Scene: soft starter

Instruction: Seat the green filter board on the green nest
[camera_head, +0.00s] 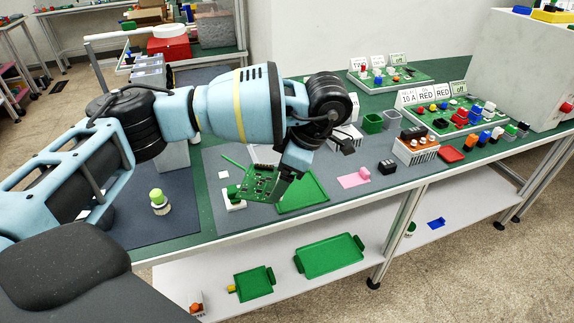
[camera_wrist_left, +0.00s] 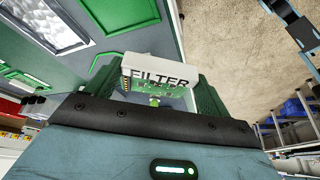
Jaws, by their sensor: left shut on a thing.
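My left gripper (camera_head: 284,192) is shut on the green filter board (camera_head: 258,183) and holds it tilted above the bench mat. In the left wrist view the gripper (camera_wrist_left: 157,85) has its fingers on both sides of the board, whose white part (camera_wrist_left: 158,70) reads FILTER. A low white block with a green part (camera_head: 234,203), possibly the green nest, sits on the mat just left of the board. The board partly hides it, and I cannot tell whether they touch. My right gripper is in neither view.
A green tray (camera_head: 318,200) lies on the mat (camera_head: 214,166) right of the board. A green-topped button (camera_head: 158,198) stands to the left. A pink card (camera_head: 352,180), a black block (camera_head: 387,167) and component racks (camera_head: 417,148) are to the right.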

